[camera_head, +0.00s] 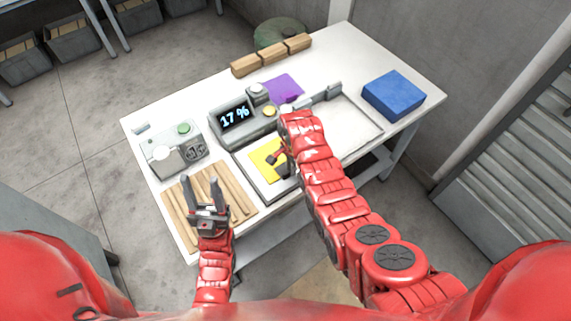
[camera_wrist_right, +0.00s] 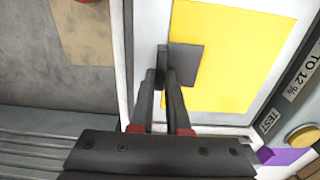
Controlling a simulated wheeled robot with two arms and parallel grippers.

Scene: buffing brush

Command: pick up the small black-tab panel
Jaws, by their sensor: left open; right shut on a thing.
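A yellow panel (camera_head: 263,155) lies in the light tray (camera_head: 240,164) on the white table. In the right wrist view the yellow panel (camera_wrist_right: 224,55) has a flat dark square (camera_wrist_right: 188,62) at its edge, and a thin dark upright tab (camera_wrist_right: 161,58) stands beside it. My right gripper (camera_wrist_right: 161,82) is shut on the black tab. In the head view its fingers are mostly hidden by the red arm. My left gripper (camera_head: 204,190) is open and empty above the wooden slatted board (camera_head: 188,212) at the table's front left.
A display unit reading 17 % (camera_head: 236,117) stands behind the tray. A grey box with a green button (camera_head: 178,148) is at left.

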